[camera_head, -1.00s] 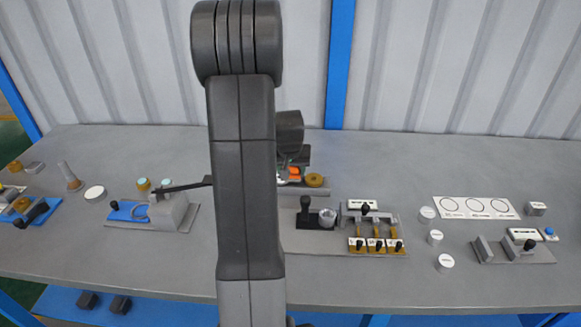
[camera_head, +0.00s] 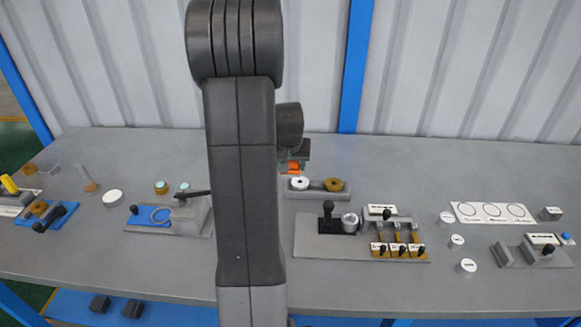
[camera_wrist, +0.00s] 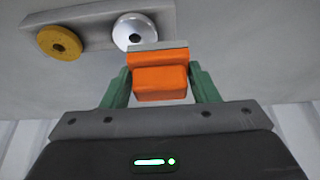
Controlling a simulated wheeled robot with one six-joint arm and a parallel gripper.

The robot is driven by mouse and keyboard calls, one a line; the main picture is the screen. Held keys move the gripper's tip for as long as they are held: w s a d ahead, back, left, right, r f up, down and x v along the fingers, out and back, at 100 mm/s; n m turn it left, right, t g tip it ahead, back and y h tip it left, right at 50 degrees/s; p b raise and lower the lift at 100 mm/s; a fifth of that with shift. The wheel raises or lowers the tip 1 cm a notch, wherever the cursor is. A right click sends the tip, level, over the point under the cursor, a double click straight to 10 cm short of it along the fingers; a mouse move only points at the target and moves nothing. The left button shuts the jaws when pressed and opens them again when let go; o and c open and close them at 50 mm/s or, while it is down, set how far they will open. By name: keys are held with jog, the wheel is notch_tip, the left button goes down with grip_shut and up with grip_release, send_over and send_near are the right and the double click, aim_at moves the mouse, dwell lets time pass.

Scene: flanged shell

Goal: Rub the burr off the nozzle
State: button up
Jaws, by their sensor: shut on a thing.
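My gripper (camera_wrist: 160,85) is shut on an orange block with a grey top strip (camera_wrist: 160,82); green fingers grip its two sides. The orange block also shows in the head view (camera_head: 294,166), beside my arm. In the wrist view, a silvery-white round piece with a central hole (camera_wrist: 134,31) lies just beyond the block's grey strip, and a brass ring (camera_wrist: 59,43) is to its left. Both sit on a grey holder (camera_wrist: 93,23). I cannot tell which piece is the nozzle, and no burr can be made out. Any contact between block and white piece is unclear.
Right of my arm stands a plate with a black knob and several brass levers (camera_head: 310,245). At left are a grey block with a black lever (camera_head: 190,215) and a small cone-shaped piece (camera_head: 88,180). White caps and a circle-marked card (camera_head: 491,213) lie at right.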

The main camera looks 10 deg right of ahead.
jog(key=shift+w+r+p, duration=0.1)
jog(key=shift+r+p, duration=1.15)
jog(key=shift+r, duration=1.1)
jog(key=shift+a, duration=0.1)
